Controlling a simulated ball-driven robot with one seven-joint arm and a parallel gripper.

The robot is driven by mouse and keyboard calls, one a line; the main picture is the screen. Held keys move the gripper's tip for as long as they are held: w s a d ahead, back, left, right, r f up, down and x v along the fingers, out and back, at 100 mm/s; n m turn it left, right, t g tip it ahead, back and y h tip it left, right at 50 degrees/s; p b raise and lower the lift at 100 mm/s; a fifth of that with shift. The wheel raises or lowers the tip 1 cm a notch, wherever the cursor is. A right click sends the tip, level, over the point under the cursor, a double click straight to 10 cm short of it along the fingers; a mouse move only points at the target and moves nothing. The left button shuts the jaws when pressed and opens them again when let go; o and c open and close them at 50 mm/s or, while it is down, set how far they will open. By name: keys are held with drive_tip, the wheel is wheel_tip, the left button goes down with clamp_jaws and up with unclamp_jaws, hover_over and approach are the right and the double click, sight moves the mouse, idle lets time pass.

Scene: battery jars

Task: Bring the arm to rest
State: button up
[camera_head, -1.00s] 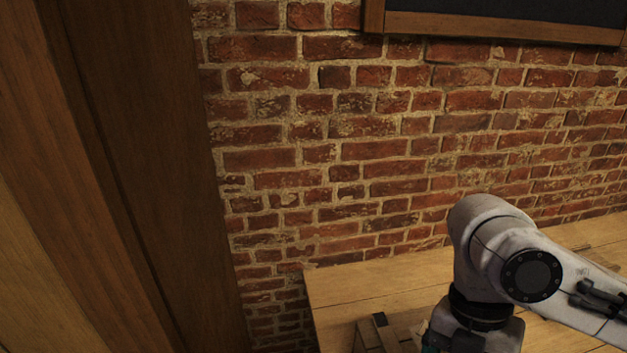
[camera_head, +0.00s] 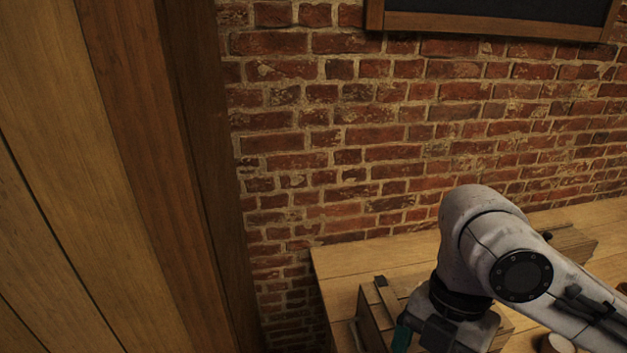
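My arm shows at the lower right of the head view, a grey and white jointed link with a dark round cap at its elbow, reaching over a wooden table (camera_head: 345,262). The arm's end points down to the bottom edge of the picture. My gripper's fingertips are not visible, so I cannot see whether they hold anything.
A wooden box or crate (camera_head: 382,293) stands on the table beside my arm. Another wooden piece (camera_head: 572,243) lies behind the arm at the right. A round pale-topped thing (camera_head: 558,343) shows at the bottom edge. A wooden panel (camera_head: 60,150) fills the left; a brick wall (camera_head: 400,130) stands behind.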

drive_tip(key=w+a+r+m+t+y, duration=0.1)
drive_tip(key=w+a+m+t+y, duration=0.4)
drive_tip(key=a, duration=0.5)
drive_tip(key=s+d+f+m+h, duration=0.1)
drive_tip(key=s+d+f+m, duration=0.4)
drive_tip(key=f, duration=0.3)
drive_tip(key=s+d+f+m+h, duration=0.1)
drive_tip(key=s+d+f+m, duration=0.4)
drive_tip(key=f+m, duration=0.2)
drive_tip(key=s+d+f+m+h, duration=0.2)
drive_tip(key=s+d+f+m, duration=0.3)
drive_tip(key=f+m, duration=0.3)
drive_tip(key=shift+s+f, duration=0.35)
drive_tip(key=shift+s, duration=0.1)
drive_tip(key=s+d+f+m+g+h, duration=0.1)
drive_tip(key=s+d+f+m+h, duration=0.1)
drive_tip(key=s+d, duration=0.4)
drive_tip(key=shift+s+d+f, duration=0.2)
drive_tip(key=shift+s+d, duration=0.2)
drive_tip(key=shift+s, duration=0.4)
